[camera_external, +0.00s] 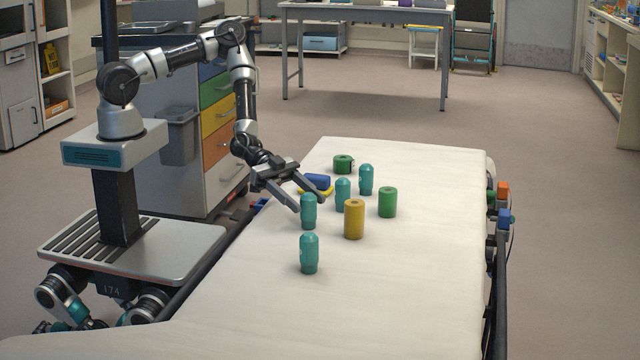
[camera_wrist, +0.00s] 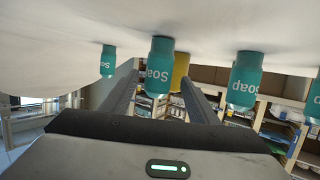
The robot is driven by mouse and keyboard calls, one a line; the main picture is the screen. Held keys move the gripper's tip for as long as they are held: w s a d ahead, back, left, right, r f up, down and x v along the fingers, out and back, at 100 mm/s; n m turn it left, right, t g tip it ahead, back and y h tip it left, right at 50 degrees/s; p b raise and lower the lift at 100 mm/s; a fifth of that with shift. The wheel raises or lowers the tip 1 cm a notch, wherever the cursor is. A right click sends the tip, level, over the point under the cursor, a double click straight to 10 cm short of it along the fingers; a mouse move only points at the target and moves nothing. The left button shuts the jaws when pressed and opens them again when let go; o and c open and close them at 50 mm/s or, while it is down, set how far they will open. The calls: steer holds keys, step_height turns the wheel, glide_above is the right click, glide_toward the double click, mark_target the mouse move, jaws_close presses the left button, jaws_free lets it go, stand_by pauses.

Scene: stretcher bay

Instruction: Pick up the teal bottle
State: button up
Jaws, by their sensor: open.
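Several teal bottles stand upright on the stretcher. In the external view they are a front one (camera_external: 309,254), one beside my fingertips (camera_external: 308,212), and two farther back (camera_external: 343,194) (camera_external: 366,180). My gripper (camera_external: 313,199) is open, low over the stretcher's left side and tilted down. The wrist view is upside down. There, one bottle marked "Soap" (camera_wrist: 159,66) is in line with the gap between the fingers (camera_wrist: 160,80), with nothing gripped. Other teal bottles appear at left (camera_wrist: 108,61), right (camera_wrist: 245,80) and the right edge (camera_wrist: 314,103).
A yellow cylinder (camera_external: 354,220) stands close by; the wrist view shows it (camera_wrist: 181,70) partly behind the middle bottle. A green cylinder (camera_external: 387,203), a green roll (camera_external: 343,164) and a blue block (camera_external: 318,182) are near. The stretcher's front (camera_external: 400,300) is bare.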

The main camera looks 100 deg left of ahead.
mark_target(314, 207)
steer(key=shift+r+b+x, duration=0.1)
steer(key=shift+b+x, duration=0.2)
steer(key=shift+x, duration=1.25)
steer(key=shift+r+b+x, duration=0.15)
steer(key=shift+b+x, duration=0.15)
steer(key=shift+x, duration=1.25)
steer(key=shift+d, duration=0.2)
steer(key=c, duration=1.1)
